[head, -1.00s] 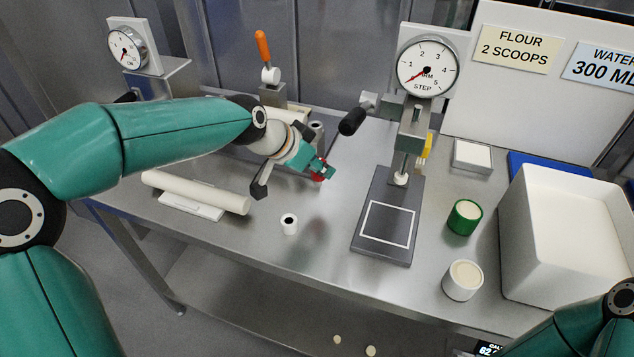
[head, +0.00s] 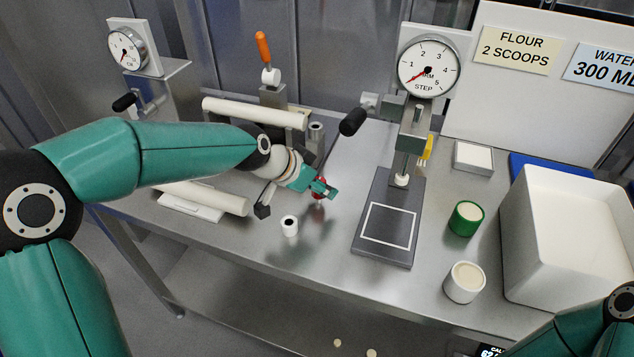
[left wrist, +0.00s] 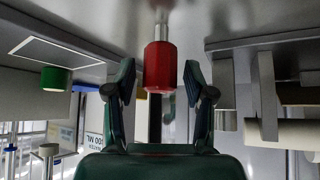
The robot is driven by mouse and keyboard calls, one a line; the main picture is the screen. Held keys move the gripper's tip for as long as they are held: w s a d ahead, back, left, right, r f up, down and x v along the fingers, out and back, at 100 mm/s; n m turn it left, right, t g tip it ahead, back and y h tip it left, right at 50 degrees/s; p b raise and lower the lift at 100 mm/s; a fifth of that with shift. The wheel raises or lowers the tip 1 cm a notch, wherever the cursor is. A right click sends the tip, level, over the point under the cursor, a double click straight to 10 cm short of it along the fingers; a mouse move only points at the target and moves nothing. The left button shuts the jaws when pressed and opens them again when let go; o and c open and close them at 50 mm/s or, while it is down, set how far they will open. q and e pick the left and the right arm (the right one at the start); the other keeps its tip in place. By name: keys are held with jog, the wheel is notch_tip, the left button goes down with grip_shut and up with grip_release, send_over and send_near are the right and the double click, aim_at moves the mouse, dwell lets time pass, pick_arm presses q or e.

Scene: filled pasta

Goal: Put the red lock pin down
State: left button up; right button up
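The red lock pin (head: 318,195) is at my left gripper (head: 322,188), over the middle of the steel table. In the left wrist view the pin's red head (left wrist: 160,68) sits between the two fingers of the gripper (left wrist: 160,90). A gap shows on each side of the head, so the fingers are open around it. The pin's silver shaft points toward the table, upright or nearly so. I cannot tell whether its tip touches the table. My right gripper is out of view; only part of its arm shows at bottom right.
A small white cylinder with a dark hole (head: 289,226) stands just left of the gripper. A press with a dial and dark base plate (head: 385,240) stands to the right. White rollers (head: 255,113) are behind and left. A green cup (head: 466,218) and white cup (head: 464,283) are farther right.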

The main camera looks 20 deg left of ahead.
pick_arm(q)
jog(key=shift+r, duration=0.15)
jog(key=v, duration=1.2)
dwell(0.4)
